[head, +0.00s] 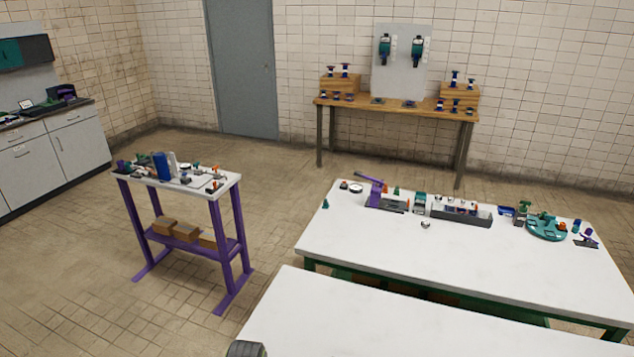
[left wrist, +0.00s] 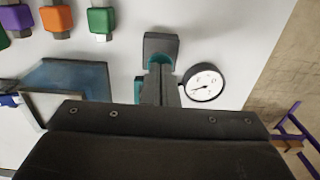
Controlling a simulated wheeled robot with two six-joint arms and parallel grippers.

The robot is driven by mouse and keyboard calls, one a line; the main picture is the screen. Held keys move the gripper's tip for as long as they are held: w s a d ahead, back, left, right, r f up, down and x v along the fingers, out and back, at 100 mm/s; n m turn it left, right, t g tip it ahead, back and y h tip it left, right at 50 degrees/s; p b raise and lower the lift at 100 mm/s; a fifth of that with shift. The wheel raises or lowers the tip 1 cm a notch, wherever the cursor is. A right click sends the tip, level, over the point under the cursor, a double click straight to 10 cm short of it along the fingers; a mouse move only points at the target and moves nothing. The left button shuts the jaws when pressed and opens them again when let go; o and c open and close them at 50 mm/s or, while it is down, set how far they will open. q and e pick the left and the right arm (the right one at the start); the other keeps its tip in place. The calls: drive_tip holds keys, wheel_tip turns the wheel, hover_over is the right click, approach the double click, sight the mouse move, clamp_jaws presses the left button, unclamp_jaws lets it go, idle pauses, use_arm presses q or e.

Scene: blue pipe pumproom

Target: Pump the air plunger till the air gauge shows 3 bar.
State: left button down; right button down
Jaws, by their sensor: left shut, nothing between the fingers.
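In the left wrist view the air gauge (left wrist: 206,83) is a round white dial with a black rim. Its dark needle points left and slightly down in the picture; the numbers are too small to read. My left gripper (left wrist: 160,72) is shut and empty, just left of the gauge. My right gripper is in neither view.
Purple, orange (left wrist: 57,18) and green (left wrist: 101,20) pieces stand upper left in the wrist view, above a blue-grey tray (left wrist: 78,77). In the head view the near white table (head: 400,325) is mostly bare, with a dark thing (head: 247,348) cut off below. A purple-legged cart (head: 226,252) stands left.

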use_arm(q)
drive_tip(key=shift+f+b, duration=0.6)
drive_tip(key=shift+f, duration=0.65)
drive_tip(key=shift+r, duration=0.1)
drive_tip(key=shift+s+p, duration=0.1)
drive_tip(key=shift+p, duration=0.3)
wheel_tip(320, 180, up, 3)
drive_tip(key=p, duration=0.3)
drive_tip(key=shift+r+b, duration=0.2)
drive_tip(key=shift+b, duration=0.1)
drive_tip(key=shift+r, duration=2.25)
